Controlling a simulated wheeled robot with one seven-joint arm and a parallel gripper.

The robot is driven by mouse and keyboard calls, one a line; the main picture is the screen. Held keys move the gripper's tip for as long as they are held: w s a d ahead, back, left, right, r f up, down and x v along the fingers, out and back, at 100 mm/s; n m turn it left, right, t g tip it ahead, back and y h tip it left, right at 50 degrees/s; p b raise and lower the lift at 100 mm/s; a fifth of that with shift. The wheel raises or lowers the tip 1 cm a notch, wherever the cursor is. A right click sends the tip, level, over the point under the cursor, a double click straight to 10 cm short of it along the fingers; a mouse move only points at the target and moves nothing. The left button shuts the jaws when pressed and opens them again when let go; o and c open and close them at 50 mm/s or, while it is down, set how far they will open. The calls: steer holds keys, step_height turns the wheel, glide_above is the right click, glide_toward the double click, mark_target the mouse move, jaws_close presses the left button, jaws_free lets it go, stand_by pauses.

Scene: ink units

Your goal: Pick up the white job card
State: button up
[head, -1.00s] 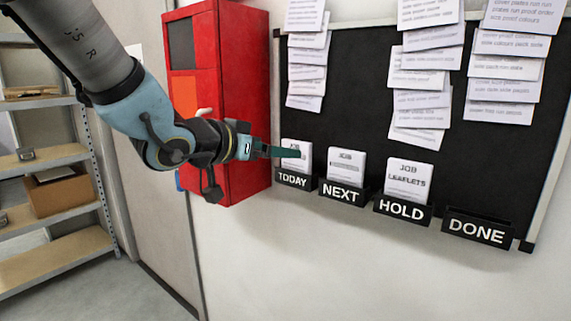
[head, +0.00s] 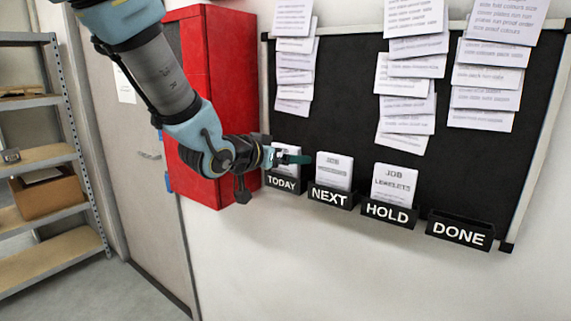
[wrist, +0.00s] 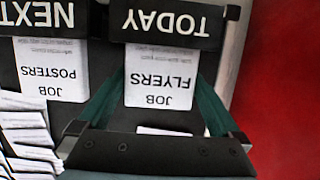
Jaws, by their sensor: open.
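In the wrist view, which is upside down, the card reading JOB FLYERS (wrist: 160,78) stands in the TODAY holder (wrist: 165,24). My gripper (wrist: 161,76) is open, with one green finger along each side edge of that card; I cannot tell whether they touch it. In the head view my gripper (head: 297,158) is in front of the TODAY holder (head: 283,183) and covers much of its card. The JOB POSTERS card (wrist: 50,72) is in the NEXT holder (head: 331,196). The JOB LEAFLETS card (head: 394,184) is in the HOLD holder (head: 388,212).
The DONE holder (head: 459,232) at the right is empty. A black board (head: 350,95) carries overlapping paper sheets above. A red cabinet (head: 230,75) stands close to the left of the TODAY holder. Shelves (head: 45,158) are at the far left.

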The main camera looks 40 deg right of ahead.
steer(key=shift+c, duration=0.2)
steer(key=c, duration=1)
steer(key=shift+o, duration=0.2)
